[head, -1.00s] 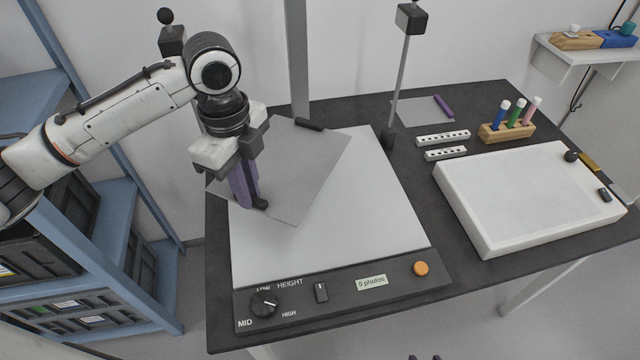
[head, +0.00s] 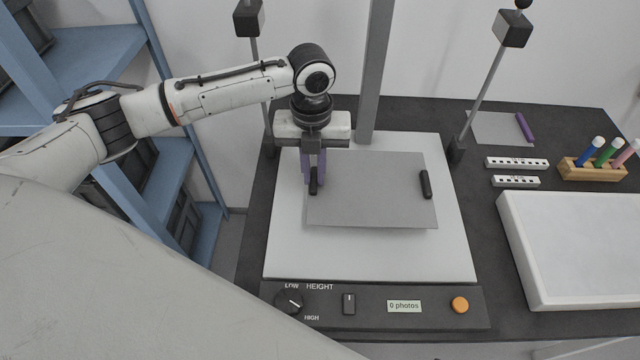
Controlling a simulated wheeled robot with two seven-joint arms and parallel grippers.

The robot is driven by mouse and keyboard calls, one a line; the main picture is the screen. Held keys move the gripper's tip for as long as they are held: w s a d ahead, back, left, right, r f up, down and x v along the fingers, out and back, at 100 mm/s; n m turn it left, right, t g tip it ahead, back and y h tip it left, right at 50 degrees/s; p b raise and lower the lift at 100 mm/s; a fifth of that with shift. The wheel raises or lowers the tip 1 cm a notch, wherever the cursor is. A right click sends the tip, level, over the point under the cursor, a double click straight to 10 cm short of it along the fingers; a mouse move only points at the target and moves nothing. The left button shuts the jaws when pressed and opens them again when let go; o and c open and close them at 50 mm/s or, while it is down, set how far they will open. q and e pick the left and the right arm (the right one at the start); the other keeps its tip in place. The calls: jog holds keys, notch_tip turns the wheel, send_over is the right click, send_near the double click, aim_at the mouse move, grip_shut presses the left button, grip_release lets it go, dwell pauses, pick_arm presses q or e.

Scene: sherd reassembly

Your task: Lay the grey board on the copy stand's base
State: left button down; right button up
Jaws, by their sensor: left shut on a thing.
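The grey board (head: 375,190) is a flat rectangle with a black grip (head: 425,185) near its right edge. It is over the pale top of the copy stand's base (head: 300,255), nearly square with it and a little right of the base's middle. My left gripper (head: 313,187) points down at the board's left side and is shut on the board there, hiding part of that edge. I cannot tell whether the board touches the base or hovers just above it. My right gripper is not in view.
The stand's column (head: 376,75) rises behind the base, with lamps (head: 515,28) on stalks at both sides. Blue shelving (head: 185,165) stands at left.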

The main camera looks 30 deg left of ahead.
pick_arm(q)
jog(key=shift+f, duration=2.4)
jog(key=c, duration=1.8)
grip_release()
jog(key=shift+o, duration=0.2)
notch_tip(320, 180, up, 12)
jog(key=shift+r, duration=0.15)
